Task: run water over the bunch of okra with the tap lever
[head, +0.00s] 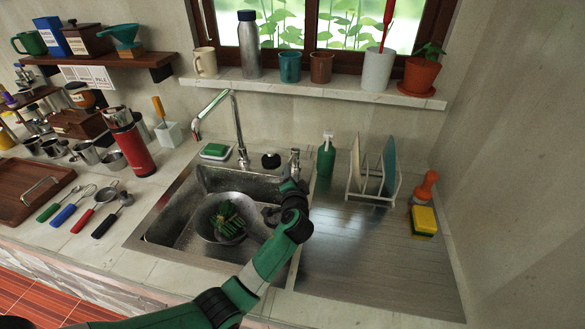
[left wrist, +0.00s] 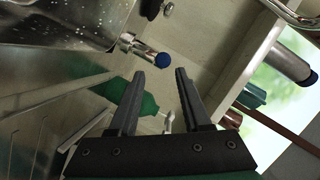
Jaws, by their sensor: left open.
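The bunch of okra (head: 229,219) lies in a round metal bowl or strainer (head: 209,232) inside the sink (head: 185,189). The tap (head: 238,133) rises behind the sink with its spout swung left, and I see no water falling from it. The tap lever (head: 294,158) stands at the sink's back right. In the left wrist view a metal lever with a blue end (left wrist: 162,59) is just beyond my fingertips. My left gripper (head: 291,180) is near the lever, over the sink's right edge. In the wrist view its fingers (left wrist: 167,73) are apart with nothing between them.
A green bottle (head: 326,160) and a plate rack (head: 372,184) stand right of the lever. A black knob (head: 271,161) sits between tap and lever. A yellow sponge (head: 423,221) is farther right. The ribbed drainboard (head: 370,255) is mostly clear.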

